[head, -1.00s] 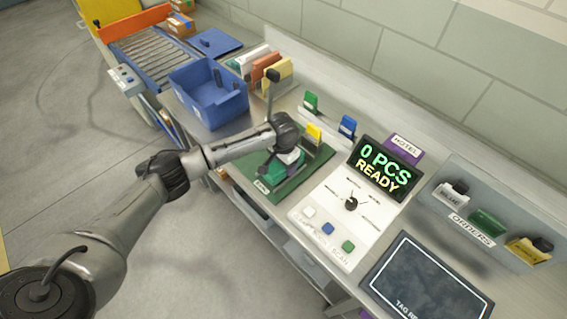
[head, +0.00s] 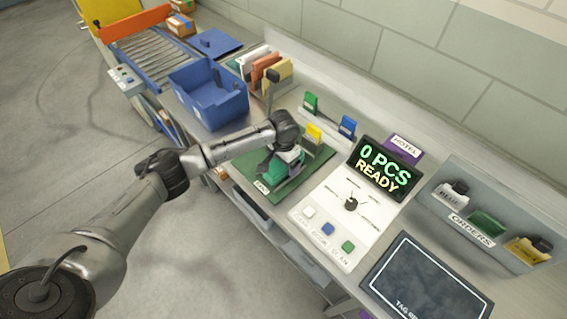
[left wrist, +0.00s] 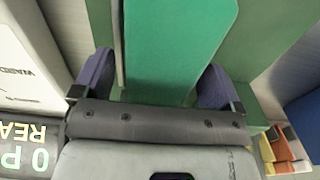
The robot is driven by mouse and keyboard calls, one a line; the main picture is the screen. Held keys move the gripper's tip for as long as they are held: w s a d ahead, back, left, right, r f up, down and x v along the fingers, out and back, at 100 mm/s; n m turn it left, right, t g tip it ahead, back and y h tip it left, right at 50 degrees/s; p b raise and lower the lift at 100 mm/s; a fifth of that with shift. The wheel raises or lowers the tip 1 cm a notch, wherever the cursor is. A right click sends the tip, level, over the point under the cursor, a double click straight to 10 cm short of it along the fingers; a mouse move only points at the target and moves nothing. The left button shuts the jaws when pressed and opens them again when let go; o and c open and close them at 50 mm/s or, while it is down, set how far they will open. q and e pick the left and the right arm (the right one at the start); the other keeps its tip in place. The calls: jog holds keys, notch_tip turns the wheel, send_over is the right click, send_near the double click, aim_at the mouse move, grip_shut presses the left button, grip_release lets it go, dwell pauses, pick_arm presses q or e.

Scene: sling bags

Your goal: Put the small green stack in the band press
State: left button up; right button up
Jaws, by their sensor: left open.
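My left gripper (head: 281,163) is open and low over the dark green base (head: 272,201) in the middle of the bench. In the left wrist view, my left gripper (left wrist: 155,85) has one finger on each side of a bright green block (left wrist: 180,40). This block also shows under the gripper in the head view (head: 295,171), partly hidden by it. I cannot tell whether the fingers touch it. A smaller green piece (head: 310,103) stands upright behind the base. I cannot tell for sure which part is the band press. My right gripper is not in view.
A yellow piece (head: 314,133) and a blue piece (head: 347,127) stand close by. The display (head: 384,168) reads "0 PCS READY", above a white button panel (head: 322,240). A blue bin (head: 207,98) is on the left, an orders rack (head: 490,215) on the right.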

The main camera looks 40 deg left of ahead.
pick_arm(q)
notch_tip(320, 180, up, 11)
jog(key=shift+p, duration=0.6)
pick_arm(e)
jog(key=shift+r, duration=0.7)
pick_arm(q)
jog(key=shift+f, duration=0.1)
